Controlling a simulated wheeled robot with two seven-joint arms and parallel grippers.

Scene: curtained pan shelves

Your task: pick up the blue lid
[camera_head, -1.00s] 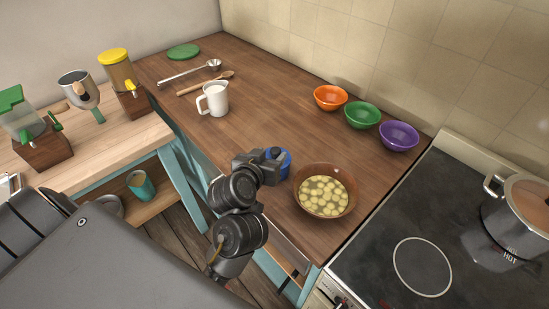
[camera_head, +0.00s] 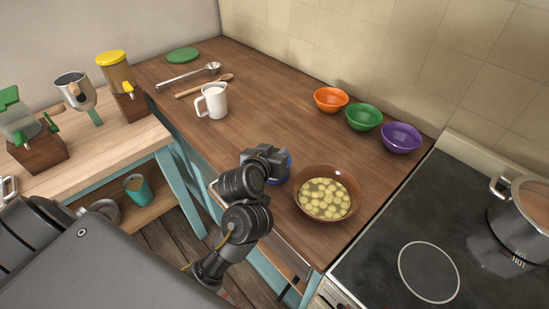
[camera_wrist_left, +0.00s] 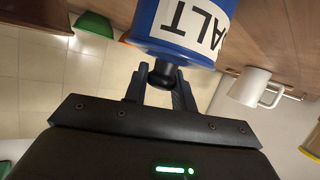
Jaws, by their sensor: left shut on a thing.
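The blue lid (camera_wrist_left: 170,48) shows in the left wrist view as the blue end, with a black knob (camera_wrist_left: 162,73), of a salt jar (camera_wrist_left: 193,20) with a white label. My left gripper (camera_wrist_left: 160,84) is shut on the knob, one finger on each side. In the head view my left gripper (camera_head: 268,157) is over the jar, left of the brown bowl. It hides most of the lid and jar, so only some blue (camera_head: 286,166) shows. I cannot tell whether the lid is apart from the jar. My right gripper is not in view.
A brown bowl (camera_head: 327,221) of pale round pieces stands close right. Orange (camera_head: 331,99), green (camera_head: 363,117) and purple (camera_head: 401,138) bowls line the wall. A white mug (camera_head: 212,101) stands behind left. A pot (camera_head: 520,220) is on the stove (camera_head: 385,238). The middle counter is clear.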

